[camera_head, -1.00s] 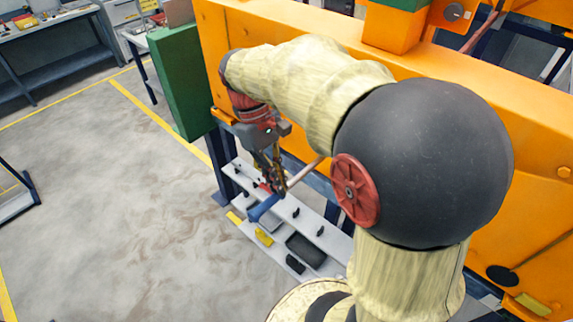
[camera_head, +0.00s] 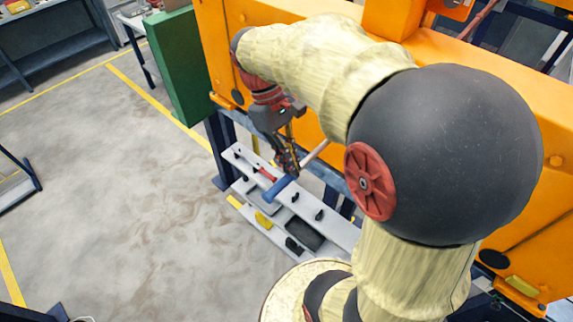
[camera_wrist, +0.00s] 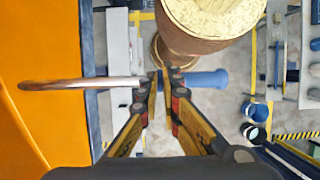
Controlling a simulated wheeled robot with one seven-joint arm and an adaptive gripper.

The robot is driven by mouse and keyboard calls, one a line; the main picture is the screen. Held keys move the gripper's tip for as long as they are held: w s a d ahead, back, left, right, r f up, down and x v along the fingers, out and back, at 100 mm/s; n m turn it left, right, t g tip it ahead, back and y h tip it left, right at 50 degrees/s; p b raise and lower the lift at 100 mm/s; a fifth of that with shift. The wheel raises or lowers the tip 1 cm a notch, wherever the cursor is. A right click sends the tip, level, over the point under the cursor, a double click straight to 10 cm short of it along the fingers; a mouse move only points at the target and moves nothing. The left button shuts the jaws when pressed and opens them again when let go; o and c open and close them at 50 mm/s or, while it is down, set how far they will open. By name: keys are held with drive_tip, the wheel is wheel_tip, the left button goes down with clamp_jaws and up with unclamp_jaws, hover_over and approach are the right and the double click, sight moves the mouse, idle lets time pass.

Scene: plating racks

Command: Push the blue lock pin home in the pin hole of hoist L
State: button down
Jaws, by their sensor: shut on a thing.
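The blue lock pin has a blue handle (camera_head: 278,188) and a long bare metal rod. My gripper (camera_head: 288,168) is shut on the pin where handle and rod meet. In the wrist view my gripper (camera_wrist: 165,80) has its fingers on either side of the pin, with the blue handle (camera_wrist: 212,79) to the right and the rod (camera_wrist: 80,83) pointing left. The rod's rounded end shows in front of the orange panel (camera_wrist: 25,130), in the open. In the head view the rod slants up-right toward the orange structure (camera_head: 225,60). I cannot make out the pin hole of hoist L.
A grey shelf (camera_head: 340,230) with small dark parts, a yellow part (camera_head: 263,221) and a black tray (camera_head: 304,234) lies below the pin. A green panel (camera_head: 180,70) stands left of the orange structure. The floor to the left is clear.

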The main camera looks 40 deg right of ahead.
sight(301, 163)
drive_tip(key=shift+w+d+p, duration=0.15)
drive_tip(key=shift+d+p, duration=0.2)
drive_tip(key=shift+d, duration=1.45)
drive_tip(key=shift+r+p, duration=0.15)
drive_tip(key=shift+p, duration=0.45)
idle(0.5)
drive_tip(key=shift+w+d+p, duration=0.2)
drive_tip(key=shift+d+p, duration=0.45)
drive_tip(key=shift+d, duration=1.9)
drive_tip(key=shift+w+d+p, duration=0.2)
drive_tip(key=shift+d+p, duration=0.4)
drive_tip(key=shift+d, duration=1.95)
